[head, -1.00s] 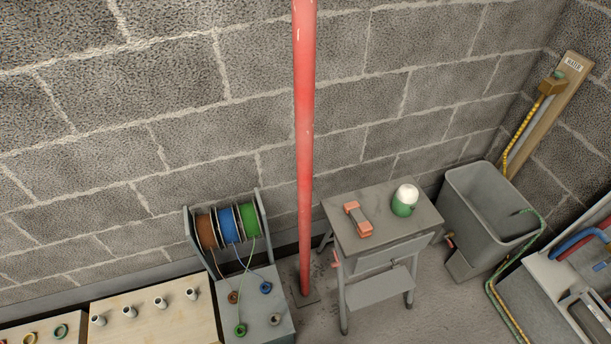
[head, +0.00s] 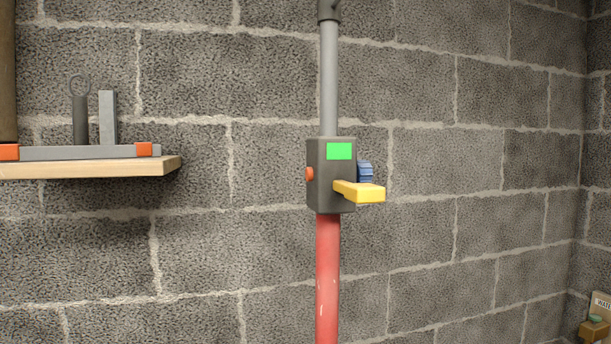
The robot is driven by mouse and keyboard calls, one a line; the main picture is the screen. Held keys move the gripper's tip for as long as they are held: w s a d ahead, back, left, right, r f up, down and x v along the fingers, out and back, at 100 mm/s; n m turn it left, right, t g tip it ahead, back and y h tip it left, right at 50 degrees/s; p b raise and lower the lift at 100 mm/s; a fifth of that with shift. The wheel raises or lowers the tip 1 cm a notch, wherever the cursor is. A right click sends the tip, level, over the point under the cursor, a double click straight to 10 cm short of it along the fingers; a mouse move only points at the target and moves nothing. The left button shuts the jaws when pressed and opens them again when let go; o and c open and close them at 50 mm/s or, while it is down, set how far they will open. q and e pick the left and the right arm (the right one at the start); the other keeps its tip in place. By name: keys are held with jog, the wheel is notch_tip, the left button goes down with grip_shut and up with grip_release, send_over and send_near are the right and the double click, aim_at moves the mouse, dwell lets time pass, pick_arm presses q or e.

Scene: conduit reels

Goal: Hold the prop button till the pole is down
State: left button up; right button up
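The prop pole stands upright in front of the block wall in the head view. Its lower part is a red tube (head: 327,280) and its upper part is a thinner grey tube (head: 329,80). A dark grey box (head: 324,195) joins the two. The box has a lit green panel (head: 339,151) on its front, an orange-red round button (head: 309,174) on its left side, a yellow lever (head: 362,192) pointing right and a blue ribbed part (head: 365,172) behind the lever. A darker collar (head: 329,12) is at the top edge. Neither of my grippers is in view.
A wooden shelf (head: 90,168) on the left wall holds a grey bar with orange ends and two upright grey pieces. A small part of the board with a label (head: 601,303) shows at the lower right. The space around the box is clear.

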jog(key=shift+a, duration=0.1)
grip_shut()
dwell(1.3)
